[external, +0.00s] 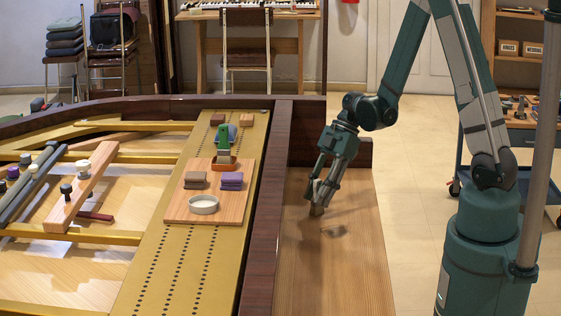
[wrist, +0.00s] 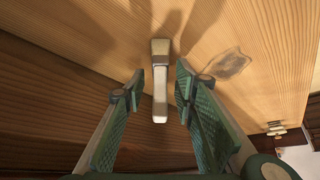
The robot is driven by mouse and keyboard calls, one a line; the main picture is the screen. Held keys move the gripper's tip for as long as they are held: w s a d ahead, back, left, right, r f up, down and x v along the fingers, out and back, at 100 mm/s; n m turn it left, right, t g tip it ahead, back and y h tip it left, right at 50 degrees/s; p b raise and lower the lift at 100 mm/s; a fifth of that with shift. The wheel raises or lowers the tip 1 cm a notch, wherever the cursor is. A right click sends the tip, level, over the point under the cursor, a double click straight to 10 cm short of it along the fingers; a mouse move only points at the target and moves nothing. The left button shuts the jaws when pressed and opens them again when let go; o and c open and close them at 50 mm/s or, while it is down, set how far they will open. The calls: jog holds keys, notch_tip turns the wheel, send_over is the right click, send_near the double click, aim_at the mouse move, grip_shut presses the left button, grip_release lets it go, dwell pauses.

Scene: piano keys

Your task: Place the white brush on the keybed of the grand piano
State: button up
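The white brush (wrist: 160,92) has a pale narrow handle and a tan block-like head. In the wrist view it is between my two fingers, with its head pointing away from me. My gripper (wrist: 158,88) is open, with a gap on each side of the brush. In the external view my gripper (external: 318,196) points down just over the wooden keybed (external: 345,275), and a small tan part of the brush (external: 317,211) shows at the fingertips. The brush appears to be on the keybed, but contact is hard to tell.
A dark wooden rail (external: 268,190) runs along the keybed's left side, and a block (external: 358,152) closes its far end. Left of the rail, a board (external: 208,210) holds a dish, cloths and another brush. The keybed's near part is clear.

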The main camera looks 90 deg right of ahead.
jog(key=shift+r, duration=0.15)
jog(key=p+v, duration=0.3)
jog(key=v, duration=0.9)
dwell(0.7)
jog(key=w+a+r+m+h, duration=0.1)
jog(key=a+r+m, duration=0.1)
jog(key=a+r, duration=0.5)
jog(key=w+a+r+m+h, duration=0.1)
jog(key=a+r+m+h, duration=0.15)
jog(key=a, duration=0.85)
jog(key=w+a+r+m+h, duration=0.1)
jog(key=a+r+m, duration=0.1)
jog(key=a+r, duration=0.55)
jog(key=s+a+r+m+t, duration=0.2)
jog(key=s+a+r, duration=0.1)
jog(key=a, duration=0.8)
jog(key=shift+s+t, duration=0.3)
jog(key=shift+s, duration=0.5)
